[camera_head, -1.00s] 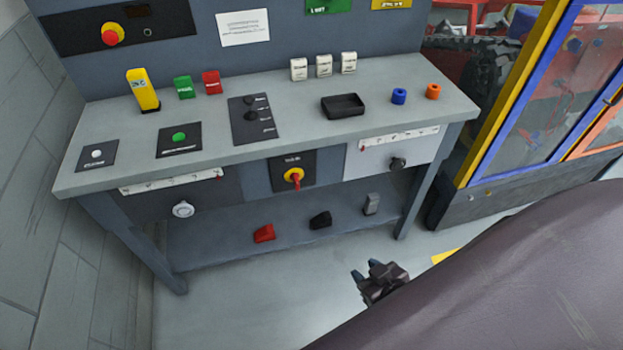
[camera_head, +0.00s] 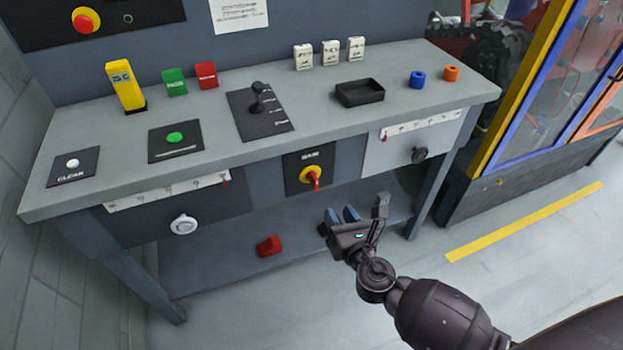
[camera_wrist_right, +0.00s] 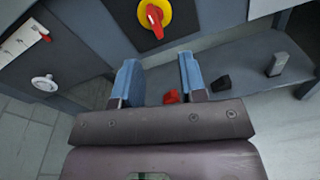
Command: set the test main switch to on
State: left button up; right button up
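The main switch (camera_head: 311,177) is a red handle on a yellow disc, set in a dark plate on the bench's front panel. Its red handle points down and slightly right in the head view. In the right wrist view the switch (camera_wrist_right: 155,16) is at the top, ahead of the fingers, with its handle pointing roughly down. My right gripper (camera_head: 342,216) is open and empty, below and to the right of the switch, apart from it. Its two blue fingertips (camera_wrist_right: 159,73) show wide apart in the wrist view. My left gripper is not in view.
The grey bench (camera_head: 210,154) carries a lever panel (camera_head: 262,120), a black tray (camera_head: 360,92) and several coloured blocks. A white knob (camera_head: 183,224) and a dark knob (camera_head: 418,155) flank the switch. A red block (camera_head: 269,246) lies on the lower shelf.

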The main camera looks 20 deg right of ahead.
aim_at(317, 181)
jog(key=w+n, duration=0.1)
jog(key=w, duration=0.2)
jog(key=w+n+b, duration=0.1)
jog(key=w, duration=0.3)
jog(key=w+a, duration=0.1)
jog(key=w, duration=0.3)
jog(key=shift+w+r+n+t+y+b, duration=0.1)
jog(key=shift+r+n+t+y+b, duration=0.1)
jog(key=shift+n+t+y+b, duration=0.15)
jog(key=shift+w+a, duration=0.1)
jog(key=shift+w, duration=0.5)
jog(key=shift+r, duration=0.1)
grip_shut()
